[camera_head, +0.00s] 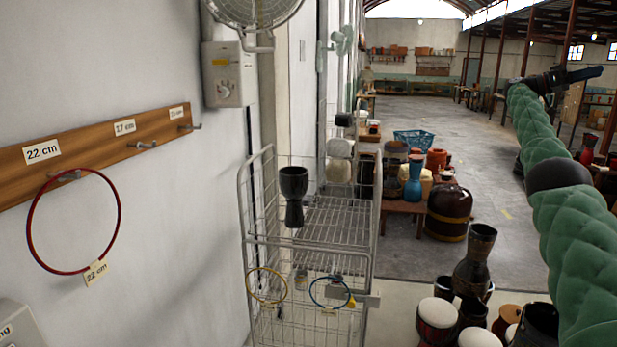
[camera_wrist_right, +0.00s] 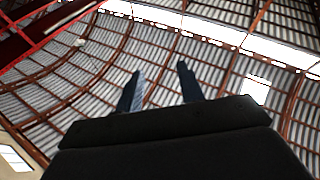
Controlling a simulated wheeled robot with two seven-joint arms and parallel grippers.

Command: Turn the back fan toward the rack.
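A wire rack (camera_head: 310,240) stands in the middle of the head view, close to the white wall. A pale fan (camera_head: 342,40) hangs farther back on the wall, above and behind the rack. It is small there, and which way it faces is hard to tell. A nearer fan (camera_head: 253,12) with a wire cage is cut off by the top edge. My right gripper (camera_head: 585,74) is raised at the upper right, far from both fans and the rack. In the right wrist view its two fingers (camera_wrist_right: 160,86) are apart with nothing between them. My left gripper is not in view.
A control box (camera_head: 228,75) is on the wall below the near fan. A wooden peg board (camera_head: 95,142) holds a red hoop (camera_head: 33,215). A dark goblet drum (camera_head: 293,195) stands on the rack. Several drums crowd the floor at lower right. The grey floor (camera_head: 425,115) is open beyond.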

